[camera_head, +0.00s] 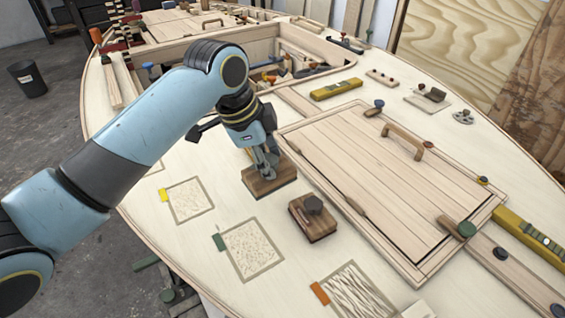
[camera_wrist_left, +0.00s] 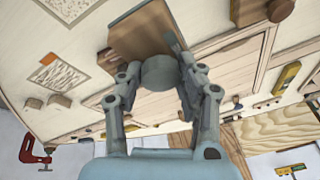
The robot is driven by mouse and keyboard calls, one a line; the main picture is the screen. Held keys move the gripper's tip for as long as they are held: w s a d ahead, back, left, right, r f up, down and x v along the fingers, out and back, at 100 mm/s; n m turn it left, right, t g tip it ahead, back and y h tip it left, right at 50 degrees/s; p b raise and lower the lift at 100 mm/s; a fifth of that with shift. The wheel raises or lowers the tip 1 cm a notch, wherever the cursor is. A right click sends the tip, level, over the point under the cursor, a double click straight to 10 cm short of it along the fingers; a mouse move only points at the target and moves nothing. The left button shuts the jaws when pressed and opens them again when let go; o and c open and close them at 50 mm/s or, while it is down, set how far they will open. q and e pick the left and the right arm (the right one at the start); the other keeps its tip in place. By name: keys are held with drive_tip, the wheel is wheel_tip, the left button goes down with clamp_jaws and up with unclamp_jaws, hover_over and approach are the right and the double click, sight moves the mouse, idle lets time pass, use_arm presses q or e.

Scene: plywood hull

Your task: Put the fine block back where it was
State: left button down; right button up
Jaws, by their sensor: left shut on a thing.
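My left gripper (camera_head: 267,163) is shut on the knob of a brown wooden block (camera_head: 270,182) beside the hatch panel. I cannot tell whether this block rests on the deck or hangs just above it. In the left wrist view the fingers close around its round grey knob (camera_wrist_left: 158,73), below the block's brown plate (camera_wrist_left: 143,30). A second brown block (camera_head: 312,222) with a dark knob stands nearer the front. Three framed patches lie on the deck: one with a yellow tag (camera_head: 188,200), one with a green tag (camera_head: 252,250), one with an orange tag (camera_head: 355,292). No label naming the fine block is readable.
The hatch panel (camera_head: 390,175) with its handle (camera_head: 403,140) lies right of the blocks. A yellow level (camera_head: 336,89) and an open compartment (camera_head: 270,70) with tools are behind. A dark bin (camera_head: 28,80) stands on the floor. Bare deck surrounds the patches.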

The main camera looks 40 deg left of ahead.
sight(279, 165)
use_arm(q)
drive_tip(key=w+f, duration=0.2)
drive_tip(key=w+a+f, duration=0.1)
drive_tip(key=w+f, duration=0.1)
drive_tip(key=f, duration=0.1)
drive_tip(key=w+a+f, duration=0.1)
drive_tip(key=w+f, duration=0.1)
drive_tip(key=shift+w+f, duration=0.35)
drive_tip(key=shift+f, duration=0.15)
drive_tip(key=c, duration=1.1)
unclamp_jaws()
drive_tip(key=shift+o, duration=1.4)
use_arm(e)
drive_tip(key=shift+s+a+f, duration=0.1)
drive_tip(key=shift+s+f, duration=0.05)
